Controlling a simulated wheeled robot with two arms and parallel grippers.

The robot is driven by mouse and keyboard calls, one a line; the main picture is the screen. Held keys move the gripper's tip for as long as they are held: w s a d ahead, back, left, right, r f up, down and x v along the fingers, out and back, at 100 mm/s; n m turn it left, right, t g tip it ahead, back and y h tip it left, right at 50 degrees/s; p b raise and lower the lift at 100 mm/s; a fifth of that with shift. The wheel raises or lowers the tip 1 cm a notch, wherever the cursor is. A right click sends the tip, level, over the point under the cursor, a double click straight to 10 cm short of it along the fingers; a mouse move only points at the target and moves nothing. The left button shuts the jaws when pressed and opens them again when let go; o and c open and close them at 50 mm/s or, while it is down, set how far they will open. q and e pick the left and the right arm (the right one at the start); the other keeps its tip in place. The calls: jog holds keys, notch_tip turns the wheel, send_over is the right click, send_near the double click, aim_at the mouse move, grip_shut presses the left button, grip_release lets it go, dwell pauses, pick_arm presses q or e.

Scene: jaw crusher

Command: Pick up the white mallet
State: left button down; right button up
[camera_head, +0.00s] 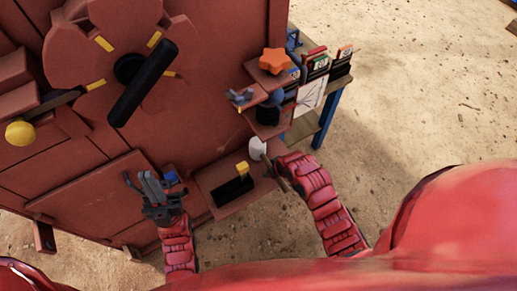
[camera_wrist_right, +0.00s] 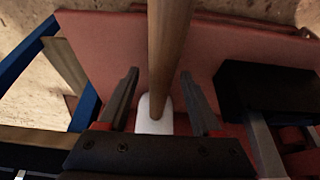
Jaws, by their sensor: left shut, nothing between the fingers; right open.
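The white mallet (camera_head: 257,147) has a white head and a wooden handle; in the head view its head shows just beyond the end of my right arm. In the right wrist view the handle (camera_wrist_right: 168,40) runs down from the top edge to the white head (camera_wrist_right: 153,118). My right gripper (camera_wrist_right: 159,72) is open, with one finger on each side of the handle in that view; whether they touch it I cannot tell. My left gripper (camera_head: 146,181) is shut and empty, in front of the red machine, left of the mallet.
The big red machine (camera_head: 105,150) fills the left. Sandy ground at right is open.

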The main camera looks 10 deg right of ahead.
jog(key=shift+f, duration=0.2)
grip_shut()
jog(key=shift+w, duration=0.1)
dwell(1.2)
